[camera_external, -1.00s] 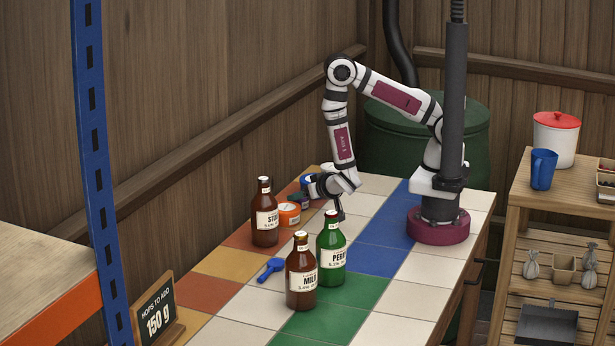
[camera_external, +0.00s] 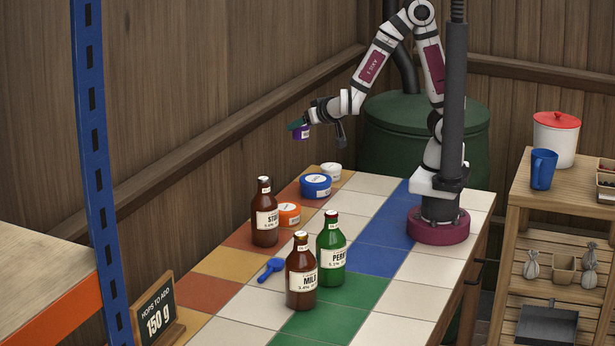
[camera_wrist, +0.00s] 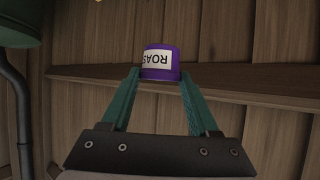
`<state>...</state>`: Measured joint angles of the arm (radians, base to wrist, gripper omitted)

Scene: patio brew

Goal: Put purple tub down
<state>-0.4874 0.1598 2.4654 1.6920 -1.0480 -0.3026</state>
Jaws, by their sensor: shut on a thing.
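The purple tub (camera_external: 301,132) is held in the air above the far left part of the tiled table. My gripper (camera_external: 297,124) is shut on it, with teal fingers on either side. In the wrist view the purple tub (camera_wrist: 161,62) sits between the fingertips (camera_wrist: 160,76), its white label showing "ROAS" upside down. In the external view the fingers partly cover the tub.
Below stand a blue tub (camera_external: 316,187), a white tub (camera_external: 331,171) and an orange tub (camera_external: 288,213). Brown bottles (camera_external: 264,222) (camera_external: 301,280), a green bottle (camera_external: 331,255) and a blue scoop (camera_external: 270,268) stand or lie nearer. White tiles at right are clear.

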